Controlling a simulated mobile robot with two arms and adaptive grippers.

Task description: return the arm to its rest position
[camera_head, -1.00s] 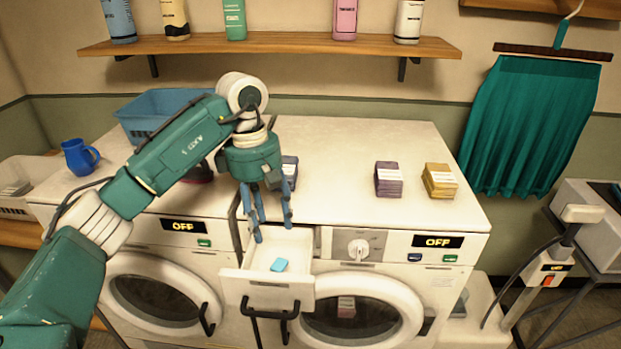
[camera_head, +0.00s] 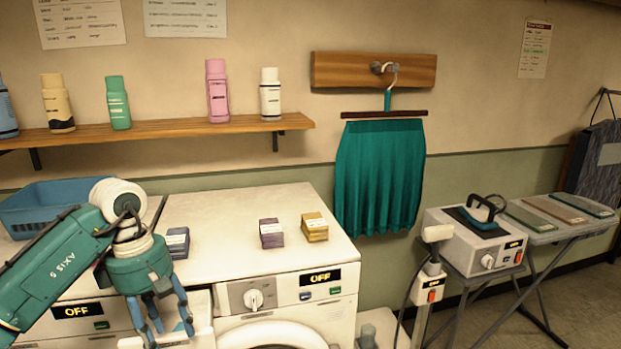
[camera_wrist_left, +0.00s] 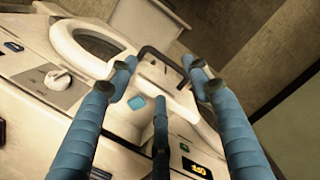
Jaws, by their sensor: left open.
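My left gripper (camera_head: 166,322) is a teal hand with blue fingers, at the lower left of the head view. Its fingers are spread and hold nothing. It hangs over the open detergent drawer (camera_head: 203,338) of the right washer, which is mostly hidden behind the fingers and cut off by the frame. In the left wrist view, the fingers (camera_wrist_left: 165,85) stand apart, with a small light-blue tablet (camera_wrist_left: 136,102) lying in the drawer beyond them. My right gripper is not in view.
Blue, purple (camera_head: 271,233) and yellow (camera_head: 314,227) boxes stand on the washer top (camera_head: 220,205). A blue basket (camera_head: 40,205) is behind my arm. A bottle shelf (camera_head: 200,128) and hanging teal cloth (camera_head: 380,180) are on the wall. An iron station (camera_head: 470,245) stands right.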

